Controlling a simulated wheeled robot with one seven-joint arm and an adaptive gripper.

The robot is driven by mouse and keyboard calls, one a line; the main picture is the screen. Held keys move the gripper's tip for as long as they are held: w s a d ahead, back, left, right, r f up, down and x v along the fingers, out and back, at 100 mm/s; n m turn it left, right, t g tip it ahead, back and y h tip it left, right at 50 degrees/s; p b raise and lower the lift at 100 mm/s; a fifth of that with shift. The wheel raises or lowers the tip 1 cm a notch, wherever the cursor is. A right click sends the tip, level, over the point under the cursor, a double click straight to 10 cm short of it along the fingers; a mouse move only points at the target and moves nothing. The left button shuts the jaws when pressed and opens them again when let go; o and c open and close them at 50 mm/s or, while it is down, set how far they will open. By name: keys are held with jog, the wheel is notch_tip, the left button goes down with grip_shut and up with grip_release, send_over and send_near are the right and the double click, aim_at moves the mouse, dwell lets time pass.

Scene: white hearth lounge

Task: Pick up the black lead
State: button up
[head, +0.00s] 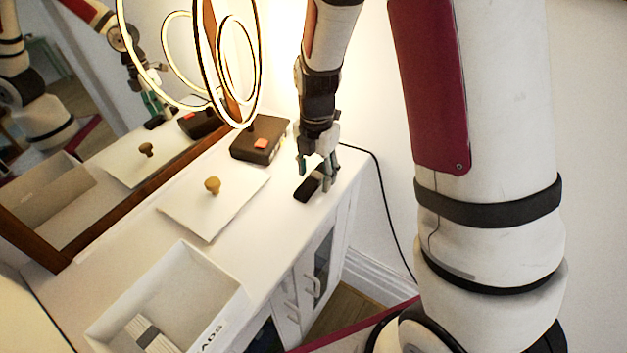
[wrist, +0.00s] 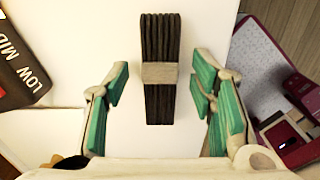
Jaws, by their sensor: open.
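The black lead (wrist: 159,103) is a dark bundle of parallel strands with a beige band round its middle. It lies on the white cabinet top, and in the head view it shows as a small dark shape (head: 305,189) near the cabinet's right edge. My gripper (head: 316,172) is open and points down at it. In the wrist view the green-padded fingers of my gripper (wrist: 161,84) stand on either side of the lead, with a gap on both sides. Nothing is held.
A dark lamp base (head: 258,140) marked LOW MID stands behind, left of my gripper. A white lid with a wooden knob (head: 212,186) and an open white box (head: 222,318) holding a banded white bundle lie toward the front. A black cord (head: 385,205) hangs down the wall.

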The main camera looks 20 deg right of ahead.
aim_at(318, 178)
grip_shut()
jog(key=shift+r, duration=0.1)
jog(key=shift+r, duration=0.45)
jog(key=r, duration=0.1)
jog(key=s+r, duration=0.1)
jog(key=shift+r, duration=0.35)
jog(key=s+r+p, duration=0.1)
jog(key=s+p, duration=0.6)
jog(key=s, duration=0.8)
jog(key=shift+r+p, duration=0.15)
jog(key=shift+p, duration=0.2)
